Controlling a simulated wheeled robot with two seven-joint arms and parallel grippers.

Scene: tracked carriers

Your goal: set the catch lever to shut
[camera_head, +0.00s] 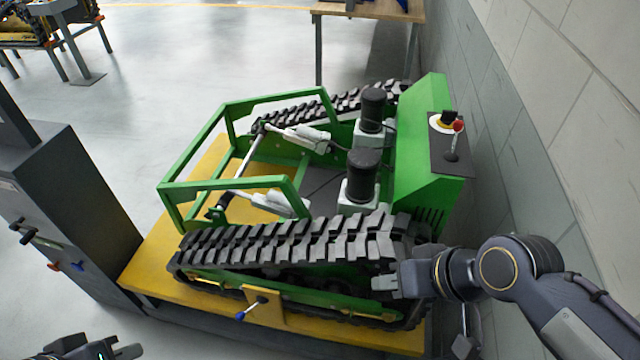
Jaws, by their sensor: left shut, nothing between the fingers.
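A small lever with a blue knob (241,316) sits on a yellow plate (265,318) on the near side of the tracked carrier, below the near track. It slants down to the left; I cannot tell whether it is the catch lever or which setting it shows. My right gripper (378,284) is beside the near track, to the right of this lever and apart from it. Its finger gap is not clear. My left gripper (126,351) is shut and empty at the bottom left edge, partly cut off, well left of the lever.
The green tracked carrier (425,150) stands on a yellow platform (150,260). A red-knobbed stick (455,140) is on its top panel. A grey cabinet (70,195) with several small levers stands left. A wall (500,130) closes the right side.

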